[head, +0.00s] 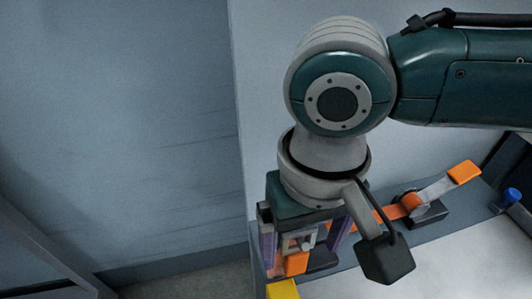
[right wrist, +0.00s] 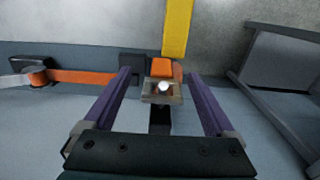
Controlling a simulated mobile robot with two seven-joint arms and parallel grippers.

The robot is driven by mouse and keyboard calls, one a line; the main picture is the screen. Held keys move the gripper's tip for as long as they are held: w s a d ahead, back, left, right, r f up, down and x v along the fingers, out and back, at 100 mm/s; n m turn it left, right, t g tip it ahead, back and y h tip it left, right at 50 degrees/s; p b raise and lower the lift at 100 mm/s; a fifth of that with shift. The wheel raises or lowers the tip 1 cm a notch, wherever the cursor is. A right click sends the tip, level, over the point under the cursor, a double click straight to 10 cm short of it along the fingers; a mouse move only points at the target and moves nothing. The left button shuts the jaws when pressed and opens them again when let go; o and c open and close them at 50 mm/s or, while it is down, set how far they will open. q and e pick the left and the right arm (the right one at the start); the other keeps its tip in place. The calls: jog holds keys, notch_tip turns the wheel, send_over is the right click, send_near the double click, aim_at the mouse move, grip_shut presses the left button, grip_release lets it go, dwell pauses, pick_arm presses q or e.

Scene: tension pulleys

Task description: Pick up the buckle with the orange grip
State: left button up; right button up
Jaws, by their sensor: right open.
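A metal buckle with an orange grip (head: 296,263) is at the lower middle of the head view, partly hidden by my right gripper (head: 303,252). In the right wrist view the same buckle (right wrist: 162,93) stands between the two purple fingers of the right gripper (right wrist: 160,88), with its orange grip (right wrist: 161,67) beyond the metal part. The right gripper is open, with a gap on each side of the buckle. Whether the fingertips reach past the buckle I cannot tell. My left gripper is not in view.
A second lever with an orange end (head: 465,172) sits on a dark bracket to the right, with an orange strap (head: 392,213) running left from it. A yellow bar (right wrist: 177,30) extends beyond the buckle. A blue knob (head: 510,198) stands at the far right.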

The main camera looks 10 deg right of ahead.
aim_at(296, 256)
jog(key=f, duration=0.2)
jog(key=f+b, duration=0.1)
jog(key=f, duration=0.1)
jog(key=shift+w+a+f, duration=0.1)
jog(key=shift+w+a, duration=0.05)
jog(key=shift+w, duration=0.15)
grip_shut()
dwell(0.4)
